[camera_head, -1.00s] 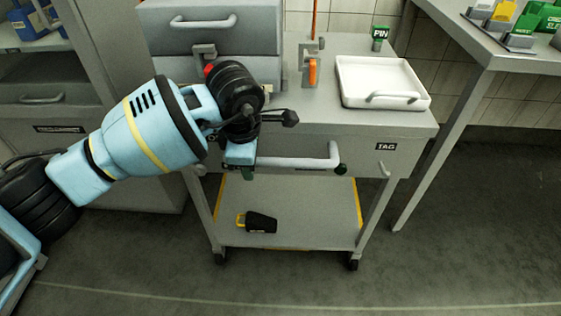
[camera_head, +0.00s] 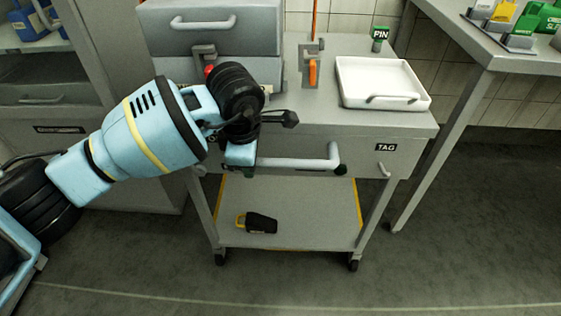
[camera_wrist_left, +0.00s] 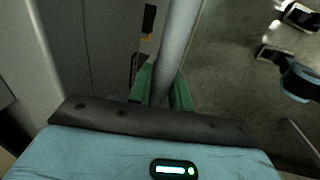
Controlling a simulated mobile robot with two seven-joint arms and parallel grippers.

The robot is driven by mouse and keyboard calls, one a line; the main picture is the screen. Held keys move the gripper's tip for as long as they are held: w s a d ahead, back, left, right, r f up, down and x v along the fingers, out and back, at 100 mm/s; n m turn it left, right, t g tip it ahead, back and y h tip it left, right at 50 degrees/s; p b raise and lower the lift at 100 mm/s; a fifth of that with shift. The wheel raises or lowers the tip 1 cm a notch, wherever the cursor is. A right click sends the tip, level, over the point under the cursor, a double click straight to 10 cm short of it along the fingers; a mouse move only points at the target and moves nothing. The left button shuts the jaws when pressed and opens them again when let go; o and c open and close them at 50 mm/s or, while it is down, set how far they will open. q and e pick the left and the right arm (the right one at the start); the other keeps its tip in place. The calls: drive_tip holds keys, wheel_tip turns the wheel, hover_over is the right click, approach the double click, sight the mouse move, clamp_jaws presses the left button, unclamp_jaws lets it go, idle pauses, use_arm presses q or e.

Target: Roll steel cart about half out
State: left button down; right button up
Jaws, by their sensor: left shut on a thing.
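The grey steel cart (camera_head: 417,128) stands in the middle of the head view, with a lower shelf (camera_head: 310,205) and dark castors. A pale bar handle (camera_head: 300,162) runs along its front. My left gripper (camera_head: 240,168) is at the left end of this handle and shut on it. In the left wrist view the green fingers of my left gripper (camera_wrist_left: 163,92) lie on both sides of the grey handle bar (camera_wrist_left: 178,45). My right gripper does not show in the head view.
A grey drawer box (camera_head: 215,45), a white tray (camera_head: 385,80) and a green PIN block (camera_head: 380,36) are on the cart top. A black and yellow item (camera_head: 258,222) lies on the lower shelf. A table (camera_head: 480,45) stands at the right. The floor in front is clear.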

use_arm(q)
drive_tip(key=shift+s+p, duration=0.45)
drive_tip(key=shift+s, duration=0.05)
drive_tip(key=s+p, duration=0.2)
drive_tip(key=s, duration=0.1)
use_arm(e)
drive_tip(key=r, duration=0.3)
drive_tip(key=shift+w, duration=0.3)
use_arm(q)
drive_tip(key=shift+s, duration=0.1)
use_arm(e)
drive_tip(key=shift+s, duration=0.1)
use_arm(q)
drive_tip(key=shift+s, duration=0.1)
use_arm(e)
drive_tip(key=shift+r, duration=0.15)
